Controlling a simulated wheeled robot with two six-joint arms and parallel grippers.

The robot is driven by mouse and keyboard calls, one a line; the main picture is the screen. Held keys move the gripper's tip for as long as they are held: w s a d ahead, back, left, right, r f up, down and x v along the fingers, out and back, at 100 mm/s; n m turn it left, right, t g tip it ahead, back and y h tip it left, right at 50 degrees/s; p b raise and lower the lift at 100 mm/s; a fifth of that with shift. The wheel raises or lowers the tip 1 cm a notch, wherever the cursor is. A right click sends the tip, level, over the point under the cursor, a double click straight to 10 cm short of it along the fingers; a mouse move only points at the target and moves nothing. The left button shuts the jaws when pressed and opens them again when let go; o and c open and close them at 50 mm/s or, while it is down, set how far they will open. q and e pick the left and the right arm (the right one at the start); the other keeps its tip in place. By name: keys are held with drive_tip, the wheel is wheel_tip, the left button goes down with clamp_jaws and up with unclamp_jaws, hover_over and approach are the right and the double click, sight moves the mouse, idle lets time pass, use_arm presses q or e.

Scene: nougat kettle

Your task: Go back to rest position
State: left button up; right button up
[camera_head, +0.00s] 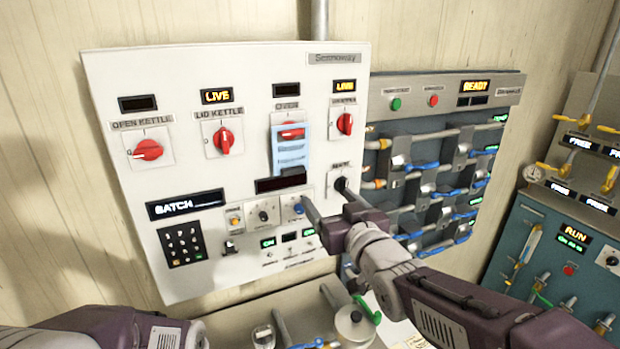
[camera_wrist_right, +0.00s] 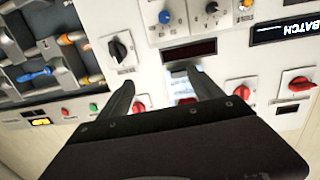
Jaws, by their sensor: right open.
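My right gripper (camera_head: 324,197) is in front of the lower right part of the white control panel (camera_head: 230,70), with its two fingers spread and nothing between them. In the right wrist view, where the panel appears upside down, the open fingers (camera_wrist_right: 160,88) point toward the panel near a dark display and a black knob (camera_wrist_right: 121,48). I cannot tell whether a fingertip touches the panel. My left arm shows only as a purple link at the bottom left. Its gripper is out of view.
The panel carries several red knobs (camera_head: 148,150), a light-blue tag (camera_head: 291,152) and a keypad (camera_head: 181,244). A rack of pipes and blue-handled valves (camera_head: 425,165) is to its right. A white pot (camera_head: 352,325) and a small glass (camera_head: 263,336) stand below.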

drive_tip(key=s+d+f+m+g+h, duration=0.25)
drive_tip(key=d+f, duration=0.25)
drive_tip(key=f, duration=0.6)
drive_tip(key=s+d+f+m+g+h, duration=0.15)
drive_tip(key=d+f+g, duration=0.3)
drive_tip(key=f, duration=0.65)
drive_tip(key=s+d+f+g, duration=0.1)
drive_tip(key=s+f+g, duration=0.3)
drive_tip(key=s, duration=0.4)
drive_tip(key=s+d+f+g+h, duration=0.1)
drive_tip(key=s+f+g, duration=0.3)
drive_tip(key=s+f, duration=0.3)
drive_tip(key=shift+s+d+f, duration=0.2)
drive_tip(key=shift+s+d, duration=0.2)
drive_tip(key=shift+s, duration=0.75)
